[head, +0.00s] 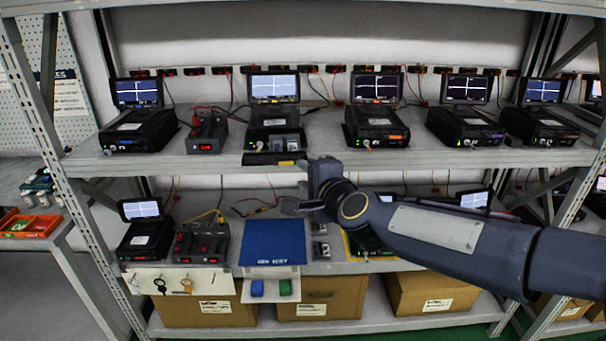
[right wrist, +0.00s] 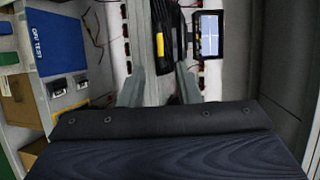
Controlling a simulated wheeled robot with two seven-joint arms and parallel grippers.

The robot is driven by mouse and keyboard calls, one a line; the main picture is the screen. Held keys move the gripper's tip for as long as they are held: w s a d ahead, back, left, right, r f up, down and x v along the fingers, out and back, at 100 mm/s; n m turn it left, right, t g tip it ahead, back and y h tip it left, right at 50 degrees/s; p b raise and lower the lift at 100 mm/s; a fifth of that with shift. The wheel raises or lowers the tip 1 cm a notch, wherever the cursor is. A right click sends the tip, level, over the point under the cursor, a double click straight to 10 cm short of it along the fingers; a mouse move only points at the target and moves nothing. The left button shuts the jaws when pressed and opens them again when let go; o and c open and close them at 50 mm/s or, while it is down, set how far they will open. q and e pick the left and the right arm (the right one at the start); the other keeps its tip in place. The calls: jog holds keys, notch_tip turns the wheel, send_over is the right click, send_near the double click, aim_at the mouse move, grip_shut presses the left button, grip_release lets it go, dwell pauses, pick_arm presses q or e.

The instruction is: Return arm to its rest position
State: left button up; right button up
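My right arm comes in from the right in the head view, crossing in front of the rack's lower shelf. My right gripper (head: 290,204) is in front of the gap between the two shelves, above the blue mat (head: 272,249). In the right wrist view its two fingers (right wrist: 158,88) stand apart with nothing held between them. A black unit with a yellow label (right wrist: 160,44) shows beyond the fingers; in the head view it is at the upper shelf's front edge (head: 275,158). My left gripper is not in view.
The upper shelf (head: 215,163) holds several black testers with lit screens (head: 273,87). The lower shelf has more testers (head: 145,236), partly behind my arm. Cardboard boxes (head: 208,313) stand underneath. Rack posts (head: 35,85) rise at the left. An orange tray (head: 30,227) sits on the left table.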

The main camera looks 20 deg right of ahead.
jog(key=s+f+n+g+y, duration=0.1)
jog(key=s+f+n+g, duration=0.4)
jog(key=s, duration=1)
jog(key=s+d+f+n+g, duration=0.1)
jog(key=s+f+n+g, duration=0.3)
jog(key=s+f+n, duration=0.6)
jog(key=s, duration=0.5)
jog(key=shift+f+n+g+y, duration=0.4)
